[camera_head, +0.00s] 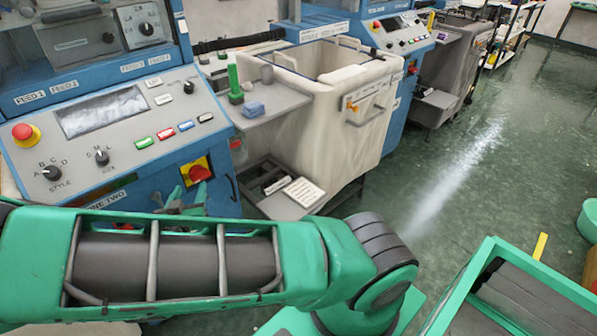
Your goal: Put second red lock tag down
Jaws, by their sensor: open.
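My gripper (186,194) is open at the front of the nearest blue machine, partly hidden behind my green arm. Its fingertips are close to a red switch on a yellow plate (197,173), low on the machine's right side. I cannot tell whether the fingers touch it. I cannot clearly make out a red lock tag. A small red thing (235,143) shows at the machine's right edge, under the grey side shelf, too small to identify. Nothing is visible between the fingers.
The grey side shelf (268,101) holds a green spindle (235,85) and a blue block (254,109). A cream bin (335,115) stands beside the machine. A low stand (282,205) holds a white card (303,192). The green floor (470,165) is open to the right.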

